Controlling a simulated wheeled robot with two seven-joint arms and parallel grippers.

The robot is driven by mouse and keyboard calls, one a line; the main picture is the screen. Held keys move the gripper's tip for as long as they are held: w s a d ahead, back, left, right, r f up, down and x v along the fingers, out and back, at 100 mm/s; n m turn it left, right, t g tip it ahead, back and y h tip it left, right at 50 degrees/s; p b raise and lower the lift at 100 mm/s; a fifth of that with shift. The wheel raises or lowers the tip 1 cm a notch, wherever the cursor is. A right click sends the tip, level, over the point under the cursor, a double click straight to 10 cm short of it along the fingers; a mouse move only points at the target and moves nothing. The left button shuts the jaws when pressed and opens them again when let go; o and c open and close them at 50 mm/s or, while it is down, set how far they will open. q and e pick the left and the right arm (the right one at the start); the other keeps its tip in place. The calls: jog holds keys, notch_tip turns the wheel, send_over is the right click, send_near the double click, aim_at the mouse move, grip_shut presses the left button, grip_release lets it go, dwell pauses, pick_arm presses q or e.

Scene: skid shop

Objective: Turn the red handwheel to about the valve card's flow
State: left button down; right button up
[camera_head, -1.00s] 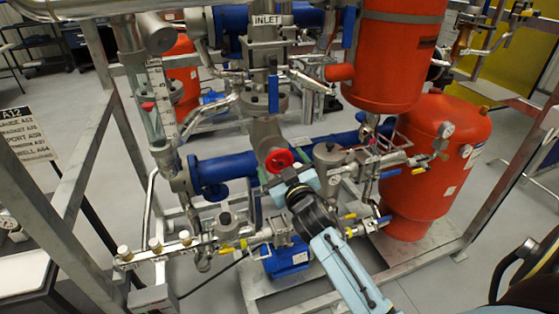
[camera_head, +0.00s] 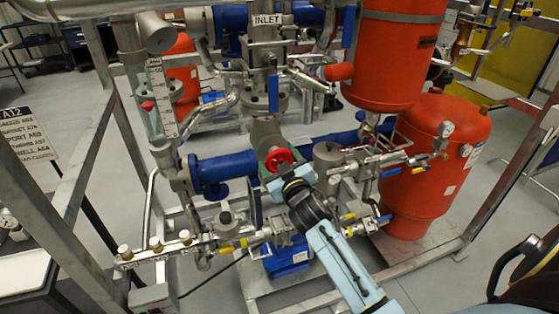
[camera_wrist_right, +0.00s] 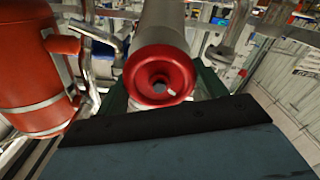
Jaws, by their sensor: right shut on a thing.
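The red handwheel (camera_head: 277,158) sits on the end of a grey valve body at the middle of the skid, below the INLET label. My right gripper (camera_head: 280,170) is at the wheel, coming from the lower right, and is shut on it. In the right wrist view the handwheel (camera_wrist_right: 160,66) faces the camera, with a small pale mark on its lower right face and a dark green finger on each side. A tag plate (camera_head: 29,133) with rows of text stands at the left; most lines are too small to read. My left gripper is not in view.
A clear tube with a scale and red marker (camera_head: 158,100) stands left of the wheel. Blue pipe (camera_head: 225,167), small yellow-handled valves and a red tank (camera_head: 433,150) crowd around. Grey frame posts (camera_head: 85,160) bound the skid.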

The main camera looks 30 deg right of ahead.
jog(key=shift+n, duration=0.7)
jog(key=o, duration=1)
jog(key=shift+c, duration=0.2)
jog(key=v, duration=1.3)
jog(key=shift+s, duration=0.25)
jog(key=shift+f, duration=0.1)
